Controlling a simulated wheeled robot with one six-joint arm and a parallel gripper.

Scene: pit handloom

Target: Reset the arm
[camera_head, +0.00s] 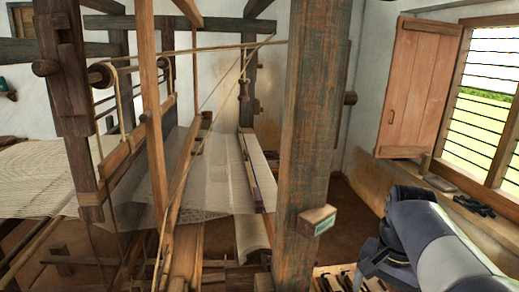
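My arm (440,245) shows at the lower right of the head view, with rounded grey and dark links. It is bent, with a joint at the top and links running down past the bottom edge. My gripper's fingertips do not show in this view, so I cannot see whether it is open or shut or what it holds. The wooden pit handloom (160,130) fills the left and middle, with pale warp threads (215,165) stretched across it.
A thick wooden post (312,120) stands left of my arm, with a small block (317,221) on it. A wooden tray (324,271) sits low beside the arm. A shuttered window (490,100) and a sill with dark objects (473,205) are at right.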

